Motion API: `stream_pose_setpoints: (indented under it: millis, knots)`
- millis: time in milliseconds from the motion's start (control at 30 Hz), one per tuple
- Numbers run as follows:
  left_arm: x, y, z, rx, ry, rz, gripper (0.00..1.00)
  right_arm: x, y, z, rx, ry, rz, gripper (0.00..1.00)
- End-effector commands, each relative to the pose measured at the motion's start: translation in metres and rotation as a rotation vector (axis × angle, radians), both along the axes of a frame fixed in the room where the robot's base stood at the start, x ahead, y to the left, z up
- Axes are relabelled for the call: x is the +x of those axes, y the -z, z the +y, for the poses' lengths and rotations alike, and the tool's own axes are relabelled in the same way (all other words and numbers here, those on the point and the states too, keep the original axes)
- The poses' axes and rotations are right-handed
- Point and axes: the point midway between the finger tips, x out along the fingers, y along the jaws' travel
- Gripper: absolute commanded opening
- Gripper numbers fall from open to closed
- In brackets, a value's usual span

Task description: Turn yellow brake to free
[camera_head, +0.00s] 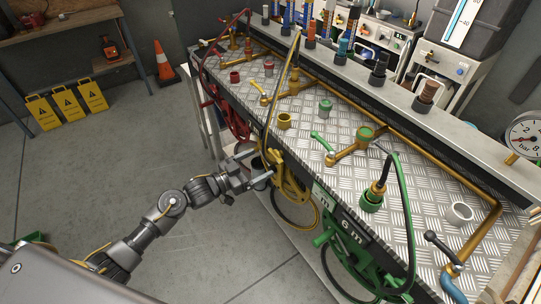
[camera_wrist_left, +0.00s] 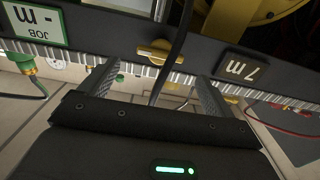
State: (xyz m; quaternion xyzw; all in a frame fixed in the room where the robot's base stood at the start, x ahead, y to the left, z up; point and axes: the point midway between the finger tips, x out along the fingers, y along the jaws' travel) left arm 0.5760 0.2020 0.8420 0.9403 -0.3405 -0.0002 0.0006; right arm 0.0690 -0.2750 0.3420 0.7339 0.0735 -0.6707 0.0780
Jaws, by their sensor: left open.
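My left gripper (camera_head: 260,167) is at the bench's front edge, beside the yellow hose reel (camera_head: 291,186). It is open and empty. In the left wrist view its two fingers (camera_wrist_left: 157,75) point at the bench front. A yellow knob-like handle (camera_wrist_left: 152,53), which looks like the yellow brake, sits on the dark front rail between the fingers, apart from them. A dark hose crosses in front of its right part. I cannot make out the brake in the head view.
The green reel (camera_head: 362,262) hangs to the right and the red reel (camera_head: 226,112) to the left. The metal bench top (camera_head: 315,85) carries pipes, valves and hose fittings. The yellow hose (camera_head: 272,100) loops over the front edge near my gripper. Floor in front is clear.

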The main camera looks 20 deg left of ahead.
Motion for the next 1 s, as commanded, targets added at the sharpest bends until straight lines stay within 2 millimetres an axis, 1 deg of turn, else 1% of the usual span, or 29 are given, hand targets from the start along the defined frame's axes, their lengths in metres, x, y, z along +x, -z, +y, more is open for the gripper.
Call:
stream_pose_setpoints:
  millis: [33, 100, 300, 500, 733, 1000]
  knots:
    - [0.008, -0.003, -0.007, -0.002, 0.000, -0.001, 0.89, 0.000, -0.003, 0.000, 0.000, 0.000, -0.001, 0.36]
    - [0.018, -0.002, -0.014, -0.001, -0.001, -0.002, 0.89, 0.000, -0.005, 0.000, 0.000, 0.000, -0.001, 0.36]
    - [0.037, -0.001, -0.029, 0.000, -0.004, 0.000, 0.89, 0.000, -0.007, 0.000, 0.001, 0.000, -0.001, 0.36]
    - [0.044, 0.000, -0.036, 0.000, -0.002, 0.000, 0.89, 0.001, -0.008, 0.001, 0.001, 0.000, -0.002, 0.36]
    - [0.044, 0.000, -0.036, 0.001, -0.002, -0.001, 0.89, 0.001, -0.008, 0.001, 0.001, 0.000, -0.002, 0.36]
    - [0.044, 0.000, -0.036, 0.001, -0.002, -0.001, 0.54, 0.001, -0.008, 0.001, 0.001, 0.000, -0.002, 0.36]
